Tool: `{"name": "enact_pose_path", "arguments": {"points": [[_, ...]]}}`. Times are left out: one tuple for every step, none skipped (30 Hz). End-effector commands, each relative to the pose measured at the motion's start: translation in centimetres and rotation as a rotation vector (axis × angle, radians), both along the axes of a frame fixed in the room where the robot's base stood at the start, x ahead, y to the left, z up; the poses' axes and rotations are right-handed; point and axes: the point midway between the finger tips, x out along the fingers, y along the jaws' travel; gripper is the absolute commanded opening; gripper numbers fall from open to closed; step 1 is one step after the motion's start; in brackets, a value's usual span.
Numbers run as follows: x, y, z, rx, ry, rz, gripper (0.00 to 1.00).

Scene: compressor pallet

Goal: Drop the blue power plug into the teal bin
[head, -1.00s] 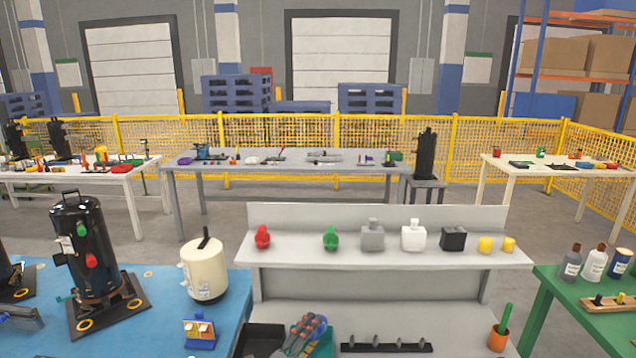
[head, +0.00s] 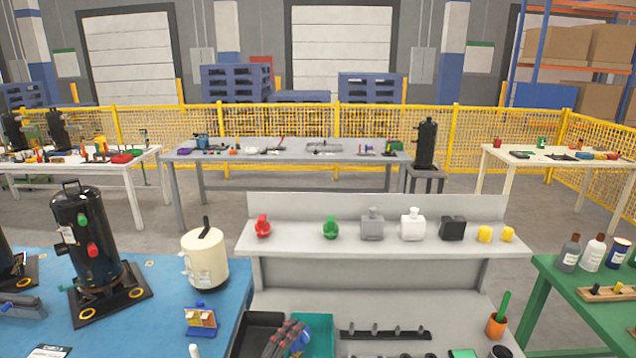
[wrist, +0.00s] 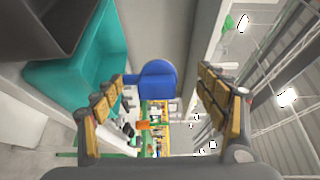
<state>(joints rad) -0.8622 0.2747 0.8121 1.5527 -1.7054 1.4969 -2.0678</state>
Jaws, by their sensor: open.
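The teal bin (head: 320,328) stands on the near grey bench, right of a black bin. In the wrist view the teal bin (wrist: 65,88) fills the upper left, beside my left-hand finger. My gripper (head: 289,338) is at the bottom of the head view, in front of the two bins. In the wrist view my gripper (wrist: 162,95) has its fingers wide apart. A blue rounded piece, which looks like the blue power plug (wrist: 157,80), shows between the fingers, touching neither. It appears outside the teal bin; what supports it is unclear.
The black bin (head: 262,322) adjoins the teal bin on the left. A dark peg rack (head: 385,333) and an orange cup (head: 496,326) are to the right. A raised grey shelf (head: 380,245) behind holds several fittings. A blue-topped table (head: 150,300) is at left.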

Motion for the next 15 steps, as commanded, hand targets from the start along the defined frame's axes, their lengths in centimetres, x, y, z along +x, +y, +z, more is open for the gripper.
{"name": "enact_pose_path", "arguments": {"points": [[-0.8, 0.6, 0.0, -0.001, 0.001, 0.004, 0.73], [-1.3, 0.9, 0.0, -0.001, 0.001, 0.004, 0.73], [-1.8, 1.2, 0.0, -0.001, 0.001, 0.003, 0.73], [-2.1, 1.4, 0.0, -0.001, -0.001, 0.003, 0.73], [-2.4, 1.6, 0.0, -0.001, -0.001, 0.003, 0.73], [-2.8, 1.8, 0.0, 0.000, 0.000, 0.002, 0.73], [-3.0, 2.0, 0.0, 0.000, 0.000, 0.002, 0.73], [-3.2, 2.0, 0.0, 0.000, 0.000, 0.001, 0.73], [-3.4, 2.2, 0.0, 0.000, 0.000, 0.001, 0.73], [-3.5, 2.2, 0.0, 0.000, 0.000, 0.001, 0.73], [-3.6, 2.3, 0.0, 0.000, 0.000, 0.001, 0.73], [-3.7, 2.3, 0.0, -0.001, 0.001, 0.001, 0.73], [-3.7, 2.3, 0.0, -0.001, 0.001, 0.000, 0.73], [-3.7, 2.3, 0.0, -0.001, 0.001, 0.000, 0.73], [-3.7, 2.3, 0.0, -0.001, 0.001, 0.000, 0.73]]}}
